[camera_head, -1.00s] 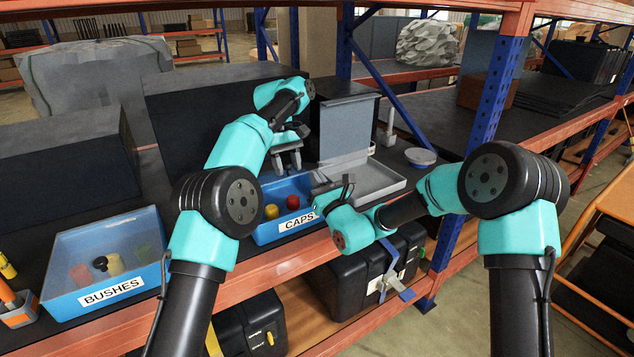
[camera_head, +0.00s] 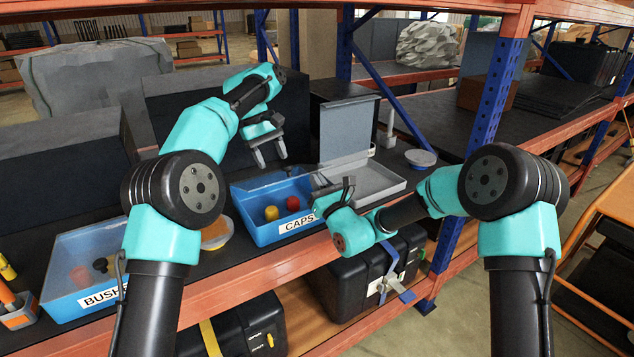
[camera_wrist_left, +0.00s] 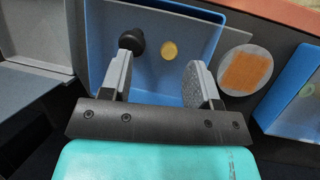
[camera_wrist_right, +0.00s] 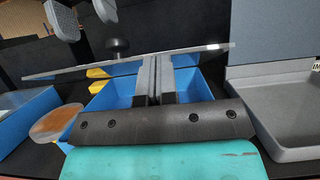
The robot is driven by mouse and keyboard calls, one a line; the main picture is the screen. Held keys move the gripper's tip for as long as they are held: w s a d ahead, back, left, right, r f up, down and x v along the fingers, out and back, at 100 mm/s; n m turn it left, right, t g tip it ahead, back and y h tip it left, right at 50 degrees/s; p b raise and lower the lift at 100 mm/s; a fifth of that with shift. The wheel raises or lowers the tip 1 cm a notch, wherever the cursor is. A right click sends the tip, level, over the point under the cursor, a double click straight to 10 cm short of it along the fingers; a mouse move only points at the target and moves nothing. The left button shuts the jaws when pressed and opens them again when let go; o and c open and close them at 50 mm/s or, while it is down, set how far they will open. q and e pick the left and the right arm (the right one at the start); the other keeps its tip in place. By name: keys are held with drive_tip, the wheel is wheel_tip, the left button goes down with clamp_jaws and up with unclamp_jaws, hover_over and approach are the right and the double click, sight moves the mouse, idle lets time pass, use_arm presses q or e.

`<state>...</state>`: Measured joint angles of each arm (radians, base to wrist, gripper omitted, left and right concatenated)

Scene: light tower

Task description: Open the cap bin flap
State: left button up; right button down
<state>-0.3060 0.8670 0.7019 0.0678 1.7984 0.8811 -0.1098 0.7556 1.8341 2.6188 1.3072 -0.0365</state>
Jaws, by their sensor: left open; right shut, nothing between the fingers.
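The blue cap bin (camera_head: 268,232), labelled CAPS, holds a yellow cap (camera_head: 271,213) and a red cap (camera_head: 293,203). In the right wrist view, its flap (camera_wrist_right: 195,52) is a thin plate seen nearly edge-on over the bin, with a black knob (camera_wrist_right: 118,47) on its upper side. My right gripper (camera_wrist_right: 153,65) is shut and empty, its fingertips at the flap's edge; I cannot tell whether they touch. My left gripper (camera_head: 270,160) is open and empty above the back of the bin. The left wrist view shows the knob (camera_wrist_left: 132,40) beside a left finger.
A grey open-lidded tray (camera_head: 378,182) stands right of the cap bin. The blue BUSHES bin (camera_head: 62,295) stands to the left, with a round orange-topped container (camera_head: 216,235) between the bins. A shelf post (camera_head: 492,95) rises at right.

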use_arm(q)
drive_tip(key=s+a+r+n+g+h, duration=0.2)
drive_tip(key=s+a+r, duration=0.1)
drive_tip(key=s, duration=0.9)
drive_tip(key=s+a+r+n+g+h, duration=0.1)
drive_tip(key=s+a+r+h, duration=0.15)
drive_tip(key=s, duration=0.95)
drive_tip(key=w+d+f+m+t+y, duration=0.1)
drive_tip(key=d+f, duration=0.3)
drive_tip(key=f, duration=0.8)
drive_tip(key=w+d+f+m+t+y, duration=0.1)
drive_tip(key=d+f, duration=0.4)
drive_tip(key=f, duration=0.7)
drive_tip(key=s+d+f+m+t+y, duration=0.1)
drive_tip(key=s+d+f+m+t, duration=0.2)
drive_tip(key=f, duration=0.8)
drive_tip(key=s+d+f+m+y, duration=0.1)
drive_tip(key=s+f+m+y, duration=0.3)
drive_tip(key=f, duration=0.7)
drive_tip(key=s+a+f+n+h, duration=0.1)
drive_tip(key=s+a+f, duration=0.2)
drive_tip(key=a, duration=0.6)
drive_tip(key=s+a+f+t+h, duration=0.1)
drive_tip(key=s+a+f, duration=0.3)
drive_tip(key=a, duration=0.6)
wheel_tip(320, 180, down, 2)
drive_tip(key=shift+s+a+f+n+t, duration=0.1)
drive_tip(key=shift+s+a+n+t, duration=0.1)
drive_tip(key=shift+n+t, duration=0.15)
